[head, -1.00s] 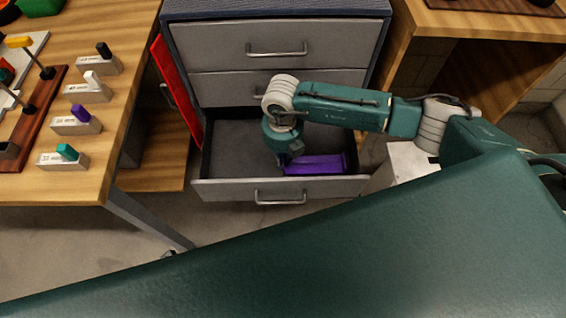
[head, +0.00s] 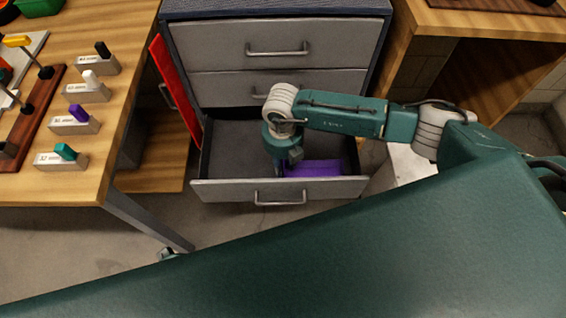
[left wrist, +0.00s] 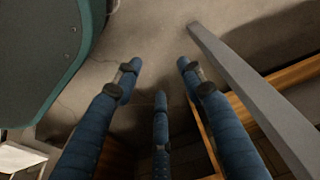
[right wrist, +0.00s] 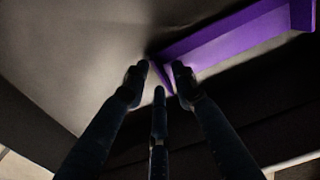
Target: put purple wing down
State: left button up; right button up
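The purple wing (head: 316,168) is down inside the open drawer, near its front panel. It also shows in the right wrist view (right wrist: 235,35) as a long bar with an upright plate at its far right end. My right gripper (right wrist: 161,79) reaches down into the drawer at the wing's left end. Its fingertips are close together around that end; whether they grip it is too dark to tell. My left gripper (left wrist: 156,82) is open and empty above the bare floor. It is out of the head view.
The open drawer (head: 275,192) belongs to a grey cabinet (head: 275,30). A red panel (head: 176,95) stands at its left side. A wooden table (head: 100,185) with labelled blocks is at left, and another wooden unit (head: 480,25) at right.

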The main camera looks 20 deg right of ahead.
pick_arm(q)
jog(key=s+f+p, duration=0.2)
jog(key=s+f, duration=0.1)
jog(key=f, duration=0.3)
jog(key=shift+a, duration=0.2)
pick_arm(e)
notch_tip(320, 180, up, 12)
jog(key=shift+r, duration=0.15)
pick_arm(q)
jog(key=shift+f, duration=0.1)
jog(key=shift+s, duration=0.15)
